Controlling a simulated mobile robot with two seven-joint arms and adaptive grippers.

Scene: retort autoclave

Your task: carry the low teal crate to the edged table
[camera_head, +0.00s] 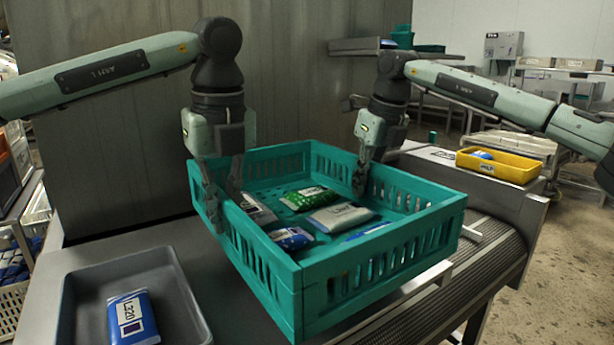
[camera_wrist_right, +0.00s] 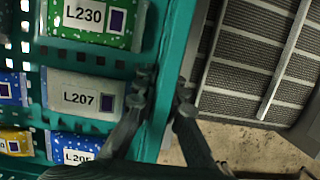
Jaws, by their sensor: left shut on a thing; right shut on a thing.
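The low teal crate (camera_head: 375,262) is in front of me with several pouches in it. In the head view a green pouch (camera_head: 308,197), a white pouch (camera_head: 341,216) and a blue-and-white pouch (camera_head: 291,237) show inside. My left gripper (camera_head: 218,205) is shut on the crate's left wall. My right gripper (camera_head: 362,180) is shut on the opposite wall; in the right wrist view its fingers (camera_wrist_right: 165,100) straddle the teal rim (camera_wrist_right: 178,45). I cannot tell whether the crate's underside touches the surface below. Which surface is the edged table is unclear.
A grey tray (camera_head: 75,300) with a blue pouch (camera_head: 133,317) stands at front left. A ridged conveyor (camera_head: 490,250) runs beneath and right of the crate. A yellow crate (camera_head: 510,167) sits beyond it. A tall metal wall (camera_head: 110,130) stands behind at left.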

